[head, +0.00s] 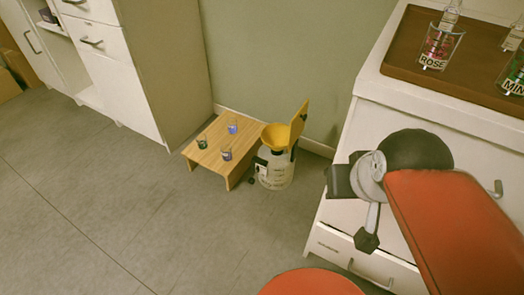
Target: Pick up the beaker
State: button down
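Three small glass beakers stand on a low wooden table: one with green contents (202,143) at the left, one with blue contents (232,127) at the back, and one with dark purplish contents (227,153) at the front. A larger clear glass labelled ROSE (437,52) stands on the brown tray on the right cabinet. Another labelled MIN... (513,78) is cut off at the right edge. Which beaker is meant is unclear. My gripper (342,182) is in front of the right cabinet, apart from all beakers; its fingers are not clearly visible.
The low table (213,161) stands on the floor by the wall. The tray (405,62) tops the right cabinet (385,100). White drawers (110,65) stand left. The grey floor is clear in front.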

aim_at(202, 142)
jog(key=i+j+z, duration=0.25)
jog(key=j+z, duration=0.25)
jog(key=j, duration=1.6)
jog(key=j+z, duration=0.5)
jog(key=j, duration=1.55)
jog(key=k, duration=0.05)
